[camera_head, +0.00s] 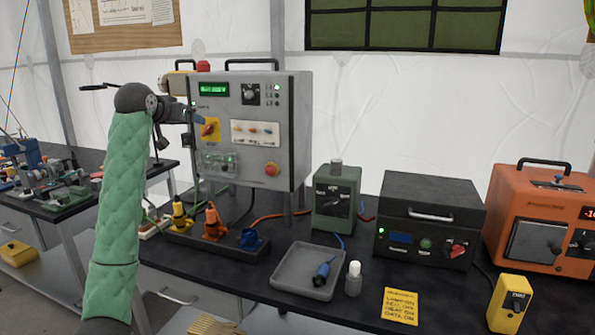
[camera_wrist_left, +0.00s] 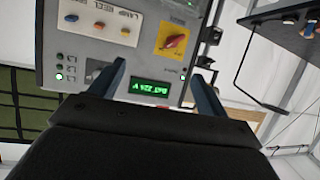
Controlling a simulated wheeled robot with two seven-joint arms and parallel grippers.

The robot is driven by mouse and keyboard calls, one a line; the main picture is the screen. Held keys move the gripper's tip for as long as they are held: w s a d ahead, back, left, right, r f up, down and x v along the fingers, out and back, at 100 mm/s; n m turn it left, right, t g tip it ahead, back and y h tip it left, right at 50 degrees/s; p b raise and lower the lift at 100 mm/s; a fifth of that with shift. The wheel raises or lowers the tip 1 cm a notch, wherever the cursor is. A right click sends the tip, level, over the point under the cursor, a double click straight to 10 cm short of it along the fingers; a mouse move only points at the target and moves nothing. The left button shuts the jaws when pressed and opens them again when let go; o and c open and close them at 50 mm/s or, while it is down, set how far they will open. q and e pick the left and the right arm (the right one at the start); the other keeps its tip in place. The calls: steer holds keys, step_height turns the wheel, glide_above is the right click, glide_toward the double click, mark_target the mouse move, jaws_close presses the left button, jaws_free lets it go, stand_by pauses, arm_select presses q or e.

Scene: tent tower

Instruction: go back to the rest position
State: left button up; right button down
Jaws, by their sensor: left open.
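My left arm, in a green padded sleeve, rises from the lower left in the head view. Its left gripper (camera_head: 190,114) is at the left side of the grey control panel (camera_head: 283,120), near the red-and-yellow rotary switch (camera_head: 209,129). The left wrist view shows the left gripper (camera_wrist_left: 160,75) with two dark blue fingers apart and nothing between them. The panel's lit green display (camera_wrist_left: 150,92) and the rotary switch (camera_wrist_left: 172,40) appear beyond the fingers, upside down. Whether the fingers touch the panel cannot be told. My right gripper is not in view.
On the dark bench, yellow, orange and blue plugs (camera_head: 212,222) stand below the panel. A grey tray (camera_head: 283,268) holds a blue connector. A green box (camera_head: 336,200), dark box (camera_head: 430,220) and orange unit (camera_head: 540,225) stand to the right. Another cluttered table (camera_head: 75,205) is at left.

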arm_select(q)
steer(key=s+d+f+g+y+p, duration=0.1)
steer(key=s+d+f, duration=0.3)
steer(key=s+f, duration=0.6)
steer(key=s+d+f+g+p, duration=0.1)
steer(key=s+d+f, duration=0.3)
steer(key=s+f, duration=0.55)
steer(key=s+d+f+g+y+p, duration=0.15)
steer(key=s+d+f, duration=0.4)
steer(key=f, duration=0.75)
steer(key=s+d+f+g+p, duration=0.1)
steer(key=s+f+g, duration=0.1)
steer(key=s+f, duration=0.6)
steer(key=s+d+f+g+h+p, duration=0.1)
steer(key=s+f+g, duration=0.2)
steer(key=s+f, duration=0.6)
steer(key=s+d+f+g+p, duration=0.1)
steer(key=s+f, duration=0.8)
steer(key=s, duration=1.1)
steer(key=shift+s+d+g+p, duration=0.4)
steer(key=shift+d+g, duration=0.2)
steer(key=shift+g, duration=0.25)
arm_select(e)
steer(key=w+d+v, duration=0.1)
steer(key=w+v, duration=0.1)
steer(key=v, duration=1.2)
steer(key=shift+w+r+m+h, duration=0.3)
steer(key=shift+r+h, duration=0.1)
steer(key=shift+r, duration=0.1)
